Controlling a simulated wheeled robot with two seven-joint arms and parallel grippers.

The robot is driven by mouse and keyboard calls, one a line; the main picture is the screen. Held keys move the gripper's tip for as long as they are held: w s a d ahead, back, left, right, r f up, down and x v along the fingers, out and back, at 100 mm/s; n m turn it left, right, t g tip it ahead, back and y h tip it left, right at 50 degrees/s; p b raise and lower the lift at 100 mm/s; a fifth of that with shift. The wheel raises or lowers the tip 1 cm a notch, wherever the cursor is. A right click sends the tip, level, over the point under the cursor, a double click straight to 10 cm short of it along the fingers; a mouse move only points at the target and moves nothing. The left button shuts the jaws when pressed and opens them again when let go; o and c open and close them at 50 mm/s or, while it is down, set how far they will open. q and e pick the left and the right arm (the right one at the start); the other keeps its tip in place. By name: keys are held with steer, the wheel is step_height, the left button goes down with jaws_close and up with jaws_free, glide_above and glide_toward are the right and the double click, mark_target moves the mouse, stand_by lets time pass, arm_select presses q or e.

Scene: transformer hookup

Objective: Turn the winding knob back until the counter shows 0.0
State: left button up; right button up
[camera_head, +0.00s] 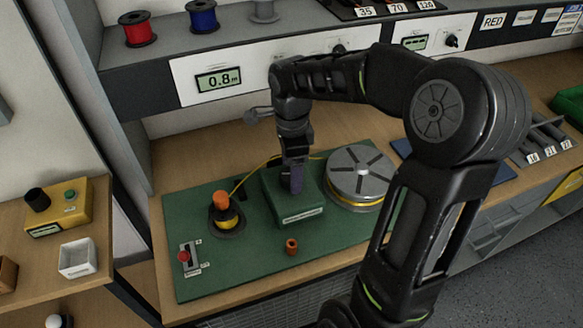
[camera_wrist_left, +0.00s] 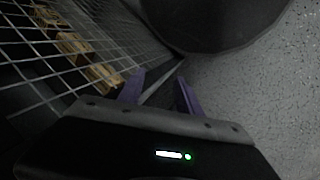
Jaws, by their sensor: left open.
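The counter (camera_head: 218,81) on the white panel reads 0.8 m. An orange knob (camera_head: 221,200) stands on a small spool of yellow wire on the green board; it looks like the winding knob. Yellow wire runs from it toward the green block (camera_head: 296,210). My right gripper (camera_head: 292,190) points down at the green block, right of the orange knob and apart from it; its finger gap cannot be made out. My left gripper (camera_wrist_left: 161,94) is open and empty in the left wrist view, beside a wire mesh and above grey floor. It is outside the head view.
A slotted grey reel (camera_head: 360,172) with yellow wire stands right of the block. A red-handled lever (camera_head: 186,257) and a small orange-brown cylinder (camera_head: 291,247) are on the green board (camera_head: 215,275). My right arm covers the bench's right middle. Wire spools stand on the shelf.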

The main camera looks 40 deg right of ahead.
steer(key=c, duration=1.3)
steer(key=shift+n, duration=0.3)
steer(key=n, duration=0.3)
steer(key=shift+b, duration=0.35)
steer(key=n, duration=0.4)
steer(key=shift+n, duration=0.4)
steer(key=n, duration=0.4)
steer(key=shift+b, duration=0.3)
steer(key=n, duration=0.5)
steer(key=shift+n, duration=0.3)
